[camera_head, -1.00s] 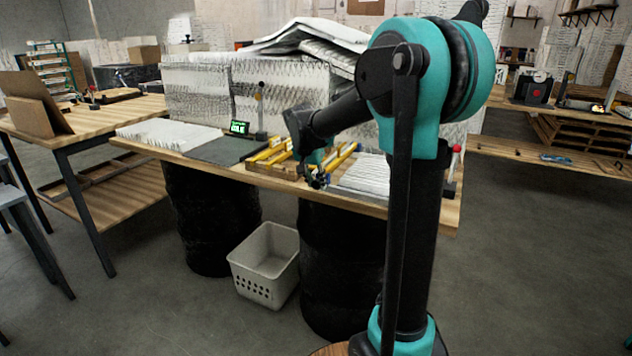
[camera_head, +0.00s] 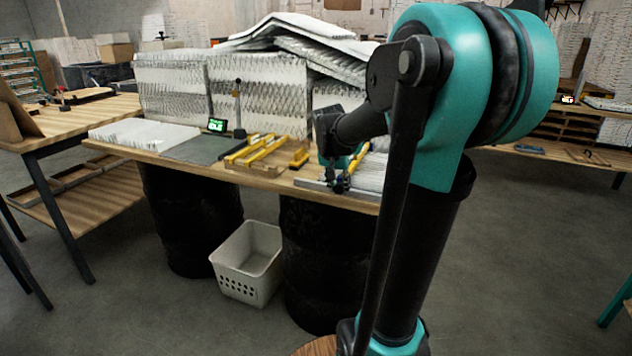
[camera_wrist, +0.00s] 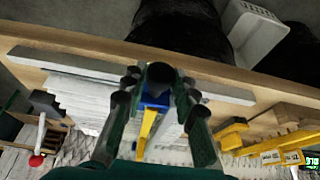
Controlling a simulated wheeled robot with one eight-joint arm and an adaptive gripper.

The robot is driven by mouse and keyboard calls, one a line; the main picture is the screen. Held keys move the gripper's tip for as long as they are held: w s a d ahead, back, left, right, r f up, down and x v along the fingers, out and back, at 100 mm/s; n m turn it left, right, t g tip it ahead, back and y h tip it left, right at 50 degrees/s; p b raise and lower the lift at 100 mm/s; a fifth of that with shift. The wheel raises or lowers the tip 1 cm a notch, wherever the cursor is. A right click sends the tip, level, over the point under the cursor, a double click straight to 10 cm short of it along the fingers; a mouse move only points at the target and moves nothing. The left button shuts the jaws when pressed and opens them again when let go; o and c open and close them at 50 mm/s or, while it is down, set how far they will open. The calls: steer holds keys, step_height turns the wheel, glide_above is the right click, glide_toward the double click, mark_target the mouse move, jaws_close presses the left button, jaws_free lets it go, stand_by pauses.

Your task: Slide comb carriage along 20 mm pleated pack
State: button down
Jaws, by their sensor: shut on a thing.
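My gripper (camera_head: 341,182) is at the front edge of the bench, over the grey rail, in the head view. In the wrist view its fingers (camera_wrist: 158,100) are shut on the comb carriage (camera_wrist: 149,123), a yellow bar with a blue grip. The yellow bar (camera_head: 358,160) also shows beside the gripper in the head view. The white pleated pack (camera_head: 372,174) lies behind the rail, partly hidden by my arm. In the wrist view the pack (camera_wrist: 80,100) lies left of the carriage, with white pleats also on its right. Whether the comb's teeth sit between pleats is hidden.
Other yellow combs (camera_head: 266,150) lie on a wooden board left of my gripper. A grey mat (camera_head: 195,150), a green-lit display (camera_head: 216,125) and another white pack (camera_head: 140,134) are farther left. Stacked filters (camera_head: 258,95) stand behind. A white basket (camera_head: 247,265) is below.

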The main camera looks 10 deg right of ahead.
steer(key=s+d, duration=1)
steer(key=d, duration=0.4)
steer(key=shift+s+d, duration=0.4)
steer(key=c, duration=1.2)
jaws_free()
steer(key=v, duration=1.2)
steer(key=shift+w, duration=0.15)
